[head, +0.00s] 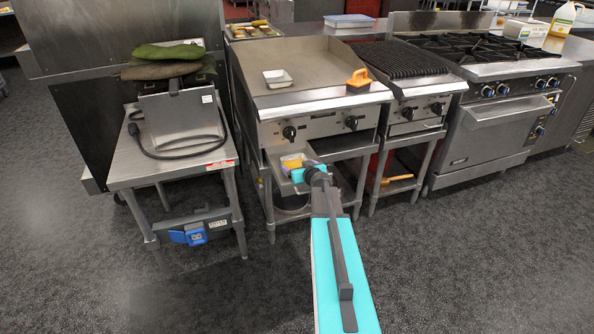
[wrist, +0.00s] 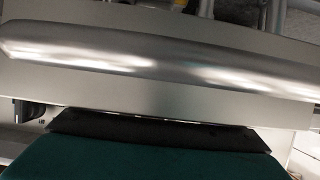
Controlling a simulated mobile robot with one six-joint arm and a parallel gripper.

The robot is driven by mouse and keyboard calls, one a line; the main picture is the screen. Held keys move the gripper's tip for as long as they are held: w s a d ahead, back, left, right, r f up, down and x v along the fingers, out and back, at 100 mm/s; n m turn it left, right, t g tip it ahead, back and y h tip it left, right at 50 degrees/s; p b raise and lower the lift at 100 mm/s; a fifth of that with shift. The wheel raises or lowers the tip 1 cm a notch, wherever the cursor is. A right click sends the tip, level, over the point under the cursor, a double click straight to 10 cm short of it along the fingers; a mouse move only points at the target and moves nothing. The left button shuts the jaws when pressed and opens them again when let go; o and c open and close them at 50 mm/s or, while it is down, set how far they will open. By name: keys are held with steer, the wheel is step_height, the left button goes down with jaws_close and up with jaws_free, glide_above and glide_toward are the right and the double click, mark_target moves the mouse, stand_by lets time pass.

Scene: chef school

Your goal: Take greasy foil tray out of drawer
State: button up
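A small foil tray with yellowish contents (head: 291,162) shows at the open drawer (head: 273,162) under the griddle. My gripper (head: 308,169) is at this drawer, just right of the tray. My arm hides part of the drawer, and I cannot tell whether the gripper touches the tray. In the wrist view a shiny rounded metal edge (wrist: 140,60) spans the frame close up, with a dark and teal part of my gripper below it. The tray cannot be made out there. The finger opening does not show clearly.
The griddle (head: 310,62) above the drawer holds a small pale tray (head: 277,78) and an orange-handled tool (head: 359,80). A steel side table (head: 130,170) stands at left. A charbroiler (head: 411,75) and range (head: 495,125) stand at right. The foreground floor is clear.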

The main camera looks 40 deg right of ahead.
steer(key=shift+c, duration=1.2)
steer(key=shift+r, duration=0.15)
steer(key=shift+r+p, duration=0.75)
steer(key=shift+r, duration=0.55)
steer(key=shift+f+b, duration=0.15)
steer(key=shift+b, duration=0.5)
steer(key=b, duration=0.2)
steer(key=shift+f+t+b, duration=0.15)
steer(key=shift+t+b, duration=0.15)
steer(key=shift+b, duration=0.1)
steer(key=t+b, duration=0.1)
steer(key=b, duration=0.8)
steer(key=s+t+h+b, duration=0.1)
steer(key=b, duration=0.9)
steer(key=shift+a+f, duration=0.1)
steer(key=shift+a, duration=0.05)
steer(key=shift+t+b, duration=0.4)
steer(key=shift+b, duration=1.1)
